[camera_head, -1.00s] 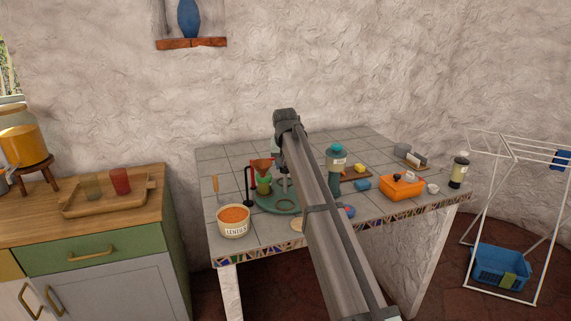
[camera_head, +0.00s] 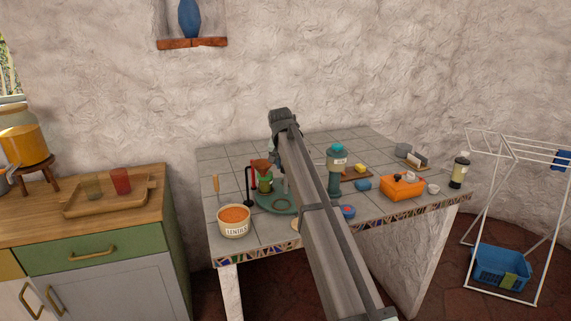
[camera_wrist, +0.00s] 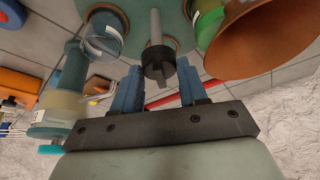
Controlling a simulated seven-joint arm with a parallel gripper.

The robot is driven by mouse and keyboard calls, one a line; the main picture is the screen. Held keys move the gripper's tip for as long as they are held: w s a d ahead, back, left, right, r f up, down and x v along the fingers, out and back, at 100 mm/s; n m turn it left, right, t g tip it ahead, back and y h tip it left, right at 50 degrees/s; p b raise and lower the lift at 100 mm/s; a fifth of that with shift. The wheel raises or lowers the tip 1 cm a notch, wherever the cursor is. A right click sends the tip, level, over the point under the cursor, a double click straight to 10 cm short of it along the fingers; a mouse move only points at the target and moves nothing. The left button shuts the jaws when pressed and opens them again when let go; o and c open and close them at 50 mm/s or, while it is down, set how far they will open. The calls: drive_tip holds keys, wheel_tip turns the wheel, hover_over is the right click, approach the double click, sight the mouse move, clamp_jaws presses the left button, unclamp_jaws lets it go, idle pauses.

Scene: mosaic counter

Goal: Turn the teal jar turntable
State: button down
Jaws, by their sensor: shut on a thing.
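The teal turntable (camera_head: 262,204) lies flat on the left part of the tiled counter. A grey post with a dark knob (camera_wrist: 157,66) stands on it in the wrist view. A green jar (camera_head: 265,186) with a brown funnel (camera_head: 261,165) is at its back left; the funnel also shows large in the wrist view (camera_wrist: 265,42). A clear labelled jar (camera_wrist: 106,38) is on the other side of the post. My gripper (camera_wrist: 160,76) has its blue fingers on either side of the knob and is shut on it. My arm hides the turntable's right side in the head view.
A lentil tub (camera_head: 234,222) stands close in front of the turntable. A black and red stand (camera_head: 247,184) is at its left. A teal-lidded bottle (camera_head: 337,170) and an orange box (camera_head: 402,188) are right of my arm. Bare tiles lie behind.

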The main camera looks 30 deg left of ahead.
drive_tip(key=c, duration=0.9)
unclamp_jaws()
drive_tip(key=shift+c, duration=0.2)
drive_tip(key=v, duration=1.3)
drive_tip(key=shift+r, duration=0.4)
drive_tip(key=shift+s, duration=0.1)
